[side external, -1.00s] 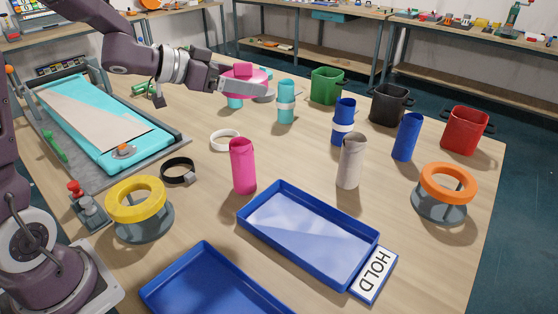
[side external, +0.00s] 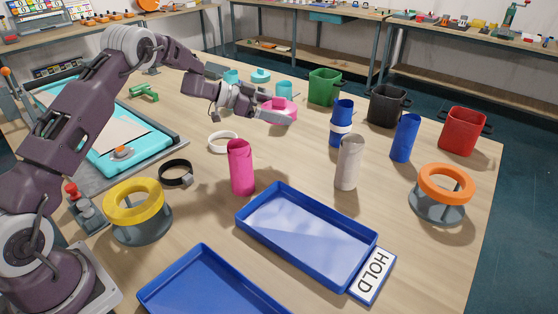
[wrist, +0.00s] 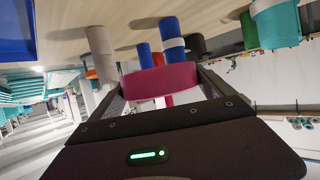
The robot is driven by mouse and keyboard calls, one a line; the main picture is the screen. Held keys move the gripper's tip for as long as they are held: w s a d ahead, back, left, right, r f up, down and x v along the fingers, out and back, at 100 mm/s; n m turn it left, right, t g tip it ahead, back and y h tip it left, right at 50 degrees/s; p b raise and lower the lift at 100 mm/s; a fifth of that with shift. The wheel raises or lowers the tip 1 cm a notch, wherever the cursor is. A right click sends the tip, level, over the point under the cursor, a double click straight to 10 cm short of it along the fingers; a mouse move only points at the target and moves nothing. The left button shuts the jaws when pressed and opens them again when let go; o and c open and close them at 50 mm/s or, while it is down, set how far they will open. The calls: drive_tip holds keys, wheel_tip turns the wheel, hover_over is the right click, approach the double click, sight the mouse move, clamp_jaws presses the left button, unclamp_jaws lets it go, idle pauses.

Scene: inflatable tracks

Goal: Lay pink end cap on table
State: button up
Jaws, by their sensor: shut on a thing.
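The pink end cap (side external: 279,106) is a round, rimmed disc. In the side view it is in my gripper (side external: 276,116), over the middle of the table (side external: 300,160), in front of a teal tube (side external: 285,90) that it partly hides. In the wrist view the cap (wrist: 160,82) is between the two fingers of my gripper (wrist: 162,92), which is shut on it. The cap looks raised above the tabletop, but its exact height is hard to tell.
A pink tube (side external: 241,168), grey tube (side external: 349,162), banded blue tube (side external: 341,125) and plain blue tube (side external: 405,138) stand nearby. A white ring (side external: 223,142) lies left of the cap. Blue trays (side external: 310,286) are at the front. Bare tabletop lies between the cap and the pink tube.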

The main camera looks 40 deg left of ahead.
sight(277, 160)
wheel_tip(277, 160, down, 14)
drive_tip(key=shift+f, duration=0.15)
drive_tip(key=shift+f, duration=0.3)
drive_tip(key=shift+f, duration=0.25)
drive_tip(key=o, duration=1)
drive_tip(key=shift+s+f, duration=0.1)
